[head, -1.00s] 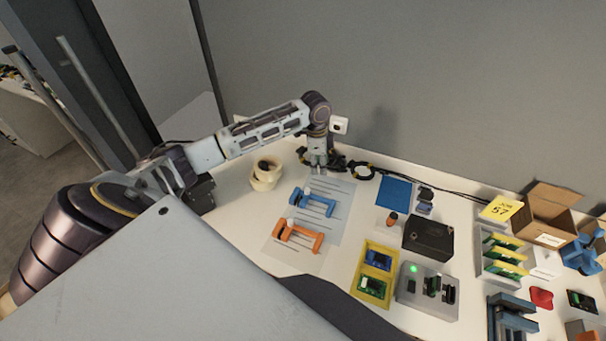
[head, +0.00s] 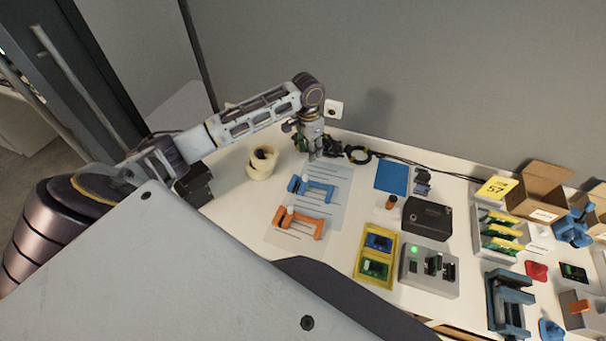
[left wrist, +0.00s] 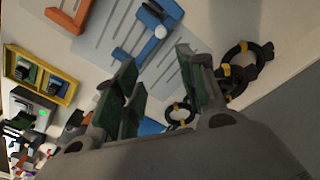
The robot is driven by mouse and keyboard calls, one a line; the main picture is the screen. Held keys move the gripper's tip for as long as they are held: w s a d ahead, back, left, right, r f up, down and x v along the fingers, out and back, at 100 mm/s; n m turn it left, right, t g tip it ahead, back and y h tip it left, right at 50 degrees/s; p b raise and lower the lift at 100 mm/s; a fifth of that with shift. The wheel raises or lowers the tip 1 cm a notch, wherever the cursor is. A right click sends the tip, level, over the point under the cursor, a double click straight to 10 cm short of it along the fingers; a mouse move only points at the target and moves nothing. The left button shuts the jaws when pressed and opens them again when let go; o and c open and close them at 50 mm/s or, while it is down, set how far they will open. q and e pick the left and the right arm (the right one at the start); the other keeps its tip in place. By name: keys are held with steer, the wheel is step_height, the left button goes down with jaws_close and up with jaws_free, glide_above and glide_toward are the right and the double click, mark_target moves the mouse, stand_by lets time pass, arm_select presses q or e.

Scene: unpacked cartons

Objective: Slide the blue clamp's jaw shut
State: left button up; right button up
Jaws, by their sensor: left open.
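The blue clamp (head: 322,188) lies on a pale printed sheet on the table, next to an orange clamp (head: 305,218). It has a long bar and a white round knob. My left gripper (head: 315,155) points down just beyond the blue clamp, toward the wall, and appears apart from it. In the left wrist view the open fingers (left wrist: 158,65) have nothing between them. My right gripper is not in view.
Black cable coils (head: 357,154) lie beside the gripper near the wall. Tape rolls (head: 261,168) stand to the left. A yellow tray (head: 364,271), a grey box with a green light (head: 430,283) and a black box (head: 427,218) stand to the right.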

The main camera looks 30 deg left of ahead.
mark_target(305, 176)
arm_select(q)
steer(key=n, duration=0.6)
steer(key=s+a+n, duration=0.1)
steer(key=n, duration=0.3)
steer(key=shift+f, duration=0.1)
stand_by(0.3)
steer(key=shift+f, duration=6.8)
steer(key=shift+c, duration=0.2)
jaws_close()
